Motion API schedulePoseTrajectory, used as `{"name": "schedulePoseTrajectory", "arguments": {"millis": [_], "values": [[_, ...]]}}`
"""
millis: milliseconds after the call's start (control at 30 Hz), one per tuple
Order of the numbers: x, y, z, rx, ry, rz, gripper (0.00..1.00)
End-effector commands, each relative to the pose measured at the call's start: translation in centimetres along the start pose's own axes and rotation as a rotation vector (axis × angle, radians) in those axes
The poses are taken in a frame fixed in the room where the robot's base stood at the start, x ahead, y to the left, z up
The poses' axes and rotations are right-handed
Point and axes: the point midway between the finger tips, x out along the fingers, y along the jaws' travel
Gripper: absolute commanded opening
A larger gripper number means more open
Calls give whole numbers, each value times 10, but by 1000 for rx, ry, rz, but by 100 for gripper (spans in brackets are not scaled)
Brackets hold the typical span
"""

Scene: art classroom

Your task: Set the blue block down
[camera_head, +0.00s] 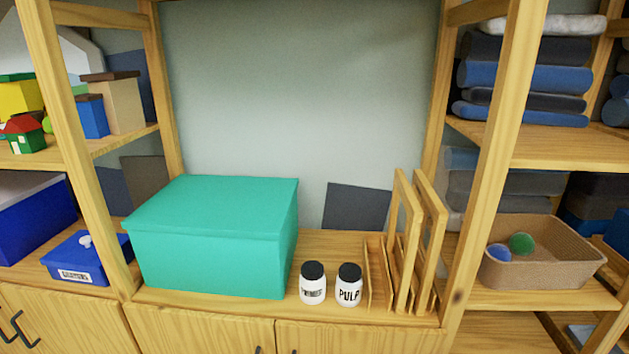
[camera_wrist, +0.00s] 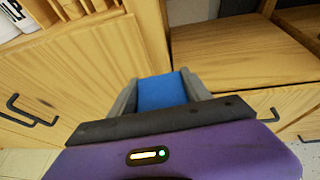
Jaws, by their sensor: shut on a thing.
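The blue block (camera_wrist: 161,91) shows in the wrist view, held between the two grey fingers of my gripper (camera_wrist: 161,88). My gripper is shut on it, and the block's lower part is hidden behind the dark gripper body. Behind the block are the wooden cabinet fronts and a shelf edge. I cannot tell that the block touches any of them. Neither my gripper nor the held block shows in the head view.
The wooden shelf (camera_head: 240,306) holds a teal box (camera_head: 212,240), two white jars with black lids (camera_head: 312,285) (camera_head: 348,286) and a wooden rack (camera_head: 402,250). A woven basket (camera_head: 545,262) with two balls stands at right. Cabinet handles (camera_wrist: 30,115) stick out below.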

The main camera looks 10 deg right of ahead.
Motion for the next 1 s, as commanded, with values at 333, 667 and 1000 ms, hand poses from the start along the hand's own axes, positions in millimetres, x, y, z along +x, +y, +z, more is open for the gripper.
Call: {"name": "schedulePoseTrajectory", "arguments": {"millis": [333, 667, 1000], "values": [[-77, 129, -31, -38, 2, 104, 18], [-116, 186, -56, -54, 2, 134, 18], [-117, 185, -59, -52, -1, 128, 18]]}}
